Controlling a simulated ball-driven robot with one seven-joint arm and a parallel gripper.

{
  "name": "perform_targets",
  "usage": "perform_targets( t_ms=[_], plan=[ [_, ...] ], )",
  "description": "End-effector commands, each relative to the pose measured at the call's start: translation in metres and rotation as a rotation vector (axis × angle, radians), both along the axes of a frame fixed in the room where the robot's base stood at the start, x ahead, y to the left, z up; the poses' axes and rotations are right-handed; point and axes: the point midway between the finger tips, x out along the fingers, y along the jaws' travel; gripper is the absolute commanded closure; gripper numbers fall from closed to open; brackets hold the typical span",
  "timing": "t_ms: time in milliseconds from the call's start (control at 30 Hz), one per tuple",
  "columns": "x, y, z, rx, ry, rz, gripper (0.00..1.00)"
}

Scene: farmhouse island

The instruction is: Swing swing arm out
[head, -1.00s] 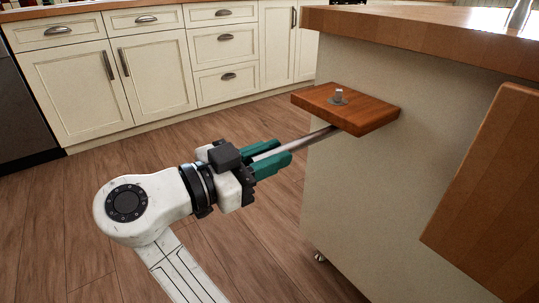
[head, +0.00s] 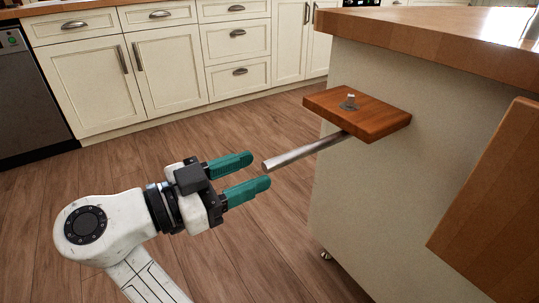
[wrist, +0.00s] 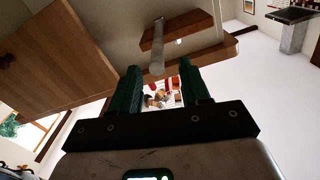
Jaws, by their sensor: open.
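The swing arm is a grey metal rod (head: 305,151) under a small wooden block (head: 357,111) on the island's side. In the head view the rod sticks out from under the block, down and to the left, with its free end in the open. My gripper (head: 250,174) is open and empty, with its green fingers just short of the rod's free end and not touching it. In the wrist view the rod (wrist: 157,50) shows beyond and between the tips of my fingers (wrist: 158,85), with the block (wrist: 178,32) behind it.
The island (head: 400,200) has a wooden top (head: 430,40) and a hanging wooden leaf (head: 490,195) on the right. White cabinets (head: 190,60) and a dark appliance (head: 30,100) stand at the back. The wooden floor (head: 110,165) between is clear.

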Motion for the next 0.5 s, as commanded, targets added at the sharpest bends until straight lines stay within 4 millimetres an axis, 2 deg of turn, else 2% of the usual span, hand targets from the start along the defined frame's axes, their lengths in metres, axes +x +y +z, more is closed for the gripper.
perform_targets(
  t_ms=[33, 200, 500],
  plan=[
    [-0.005, 0.009, 0.003, -0.002, 0.000, 0.003, 0.54],
    [-0.017, 0.027, 0.001, -0.002, 0.001, 0.002, 0.54],
    [-0.022, 0.035, -0.001, -0.001, -0.001, 0.000, 0.54]
  ],
)
